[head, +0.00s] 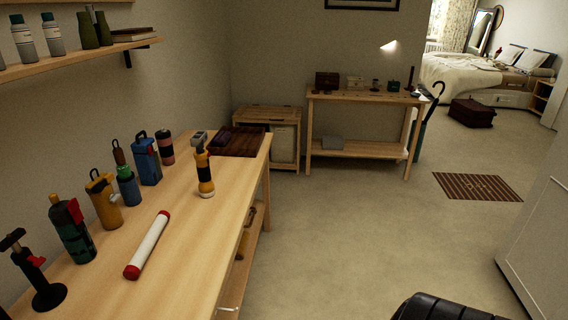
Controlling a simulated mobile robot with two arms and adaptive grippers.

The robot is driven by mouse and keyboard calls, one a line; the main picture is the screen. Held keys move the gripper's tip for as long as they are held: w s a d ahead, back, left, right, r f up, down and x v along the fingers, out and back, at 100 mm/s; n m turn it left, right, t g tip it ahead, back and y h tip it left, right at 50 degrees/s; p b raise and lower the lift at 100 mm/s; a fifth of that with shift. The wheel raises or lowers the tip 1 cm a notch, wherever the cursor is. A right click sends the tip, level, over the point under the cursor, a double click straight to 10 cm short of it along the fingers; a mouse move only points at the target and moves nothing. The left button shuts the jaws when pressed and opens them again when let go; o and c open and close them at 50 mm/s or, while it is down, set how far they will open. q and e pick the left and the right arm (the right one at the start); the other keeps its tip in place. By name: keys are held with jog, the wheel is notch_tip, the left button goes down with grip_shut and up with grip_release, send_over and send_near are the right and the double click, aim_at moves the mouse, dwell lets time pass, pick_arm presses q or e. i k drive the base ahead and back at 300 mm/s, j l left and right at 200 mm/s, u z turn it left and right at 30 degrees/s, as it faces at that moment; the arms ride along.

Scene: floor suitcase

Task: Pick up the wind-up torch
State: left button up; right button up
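A yellow and black torch-like object (205,174) stands upright on the wooden workbench (190,235), near its right edge. Other candidates stand in a row along the wall side: a dark green and red tool (72,232), a yellow one with a top handle (103,200) and a blue one with a handle (147,162). I cannot tell for certain which is the wind-up torch; no crank shows clearly. A white tube with red ends (148,244) lies on the bench. Neither of my grippers is in view.
A black stand with a red part (42,275) is at the bench's near left. A shelf (80,52) with bottles hangs above. Open floor (350,235) lies right of the bench. A black ribbed shape (450,308) shows at the bottom edge; a white panel (540,240) stands right.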

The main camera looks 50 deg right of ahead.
aim_at(206, 186)
jog(key=z, duration=1)
